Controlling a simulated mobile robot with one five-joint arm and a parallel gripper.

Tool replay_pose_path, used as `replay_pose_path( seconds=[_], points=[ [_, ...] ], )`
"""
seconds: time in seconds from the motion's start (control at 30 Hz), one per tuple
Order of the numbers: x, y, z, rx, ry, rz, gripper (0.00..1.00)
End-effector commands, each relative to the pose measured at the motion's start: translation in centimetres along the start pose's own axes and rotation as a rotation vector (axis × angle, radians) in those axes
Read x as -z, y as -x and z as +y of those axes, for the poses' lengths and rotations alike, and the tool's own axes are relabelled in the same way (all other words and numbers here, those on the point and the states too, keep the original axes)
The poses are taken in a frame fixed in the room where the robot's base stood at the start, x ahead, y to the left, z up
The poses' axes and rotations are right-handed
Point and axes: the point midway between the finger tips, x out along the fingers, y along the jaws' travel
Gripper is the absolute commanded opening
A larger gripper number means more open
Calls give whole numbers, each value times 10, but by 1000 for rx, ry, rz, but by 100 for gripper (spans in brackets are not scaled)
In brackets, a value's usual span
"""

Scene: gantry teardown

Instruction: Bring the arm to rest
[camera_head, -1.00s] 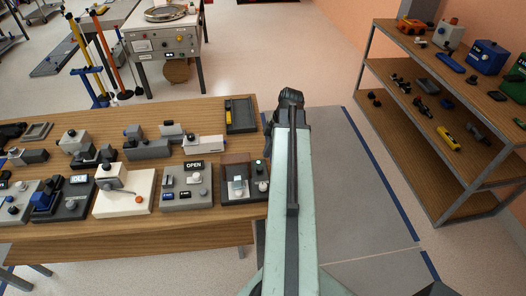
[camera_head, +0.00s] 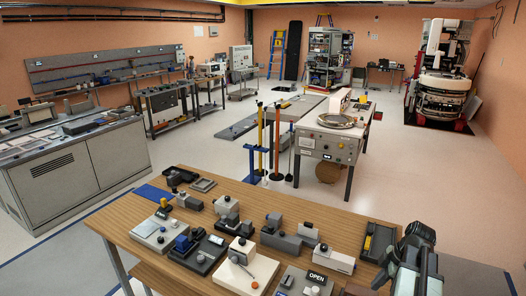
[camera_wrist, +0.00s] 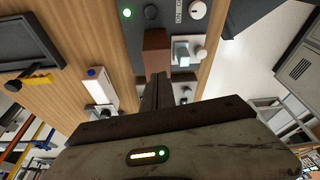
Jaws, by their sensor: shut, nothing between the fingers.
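My gripper shows in the wrist view (camera_wrist: 157,88) as two dark narrow fingers held together, with nothing between them. They point toward a reddish-brown block (camera_wrist: 157,42) on a dark fixture panel; I cannot tell whether they touch it. In the head view the end of my arm stands at the lower right, beside the right end of the wooden bench (camera_head: 135,235). The fingertips cannot be made out there.
The bench holds several fixtures, including a panel marked OPEN (camera_head: 317,278) and a dark tray (camera_head: 378,240). A steel-topped cart (camera_head: 335,140) stands behind it. A grey cabinet (camera_head: 75,175) is at the left. Open floor lies right of the cart.

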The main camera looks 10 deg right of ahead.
Motion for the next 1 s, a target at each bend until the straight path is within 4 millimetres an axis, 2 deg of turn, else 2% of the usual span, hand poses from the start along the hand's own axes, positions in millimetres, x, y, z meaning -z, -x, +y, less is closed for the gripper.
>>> replay_pose_path(
  seconds=[0.03,0.1,0.2,0.3,0.43,0.5,0.57,0.7,0.8,0.9,1.0],
  points=[
    [48,-15,0,28,85,-2,0],
    [107,-35,-7,64,194,-17,0],
    [182,-61,-28,105,260,-55,0],
    [243,-82,-56,124,219,-109,0],
    [302,-103,-96,106,42,-193,0],
    [318,-109,-110,74,-103,-231,0],
    [324,-111,-118,38,-243,-257,0],
    [314,-108,-116,-57,-617,-291,0],
    [309,-107,-113,-111,-835,-295,0],
    [310,-107,-112,-139,-977,-289,0],
    [310,-107,-112,-148,-1035,-285,0]
  ],
)
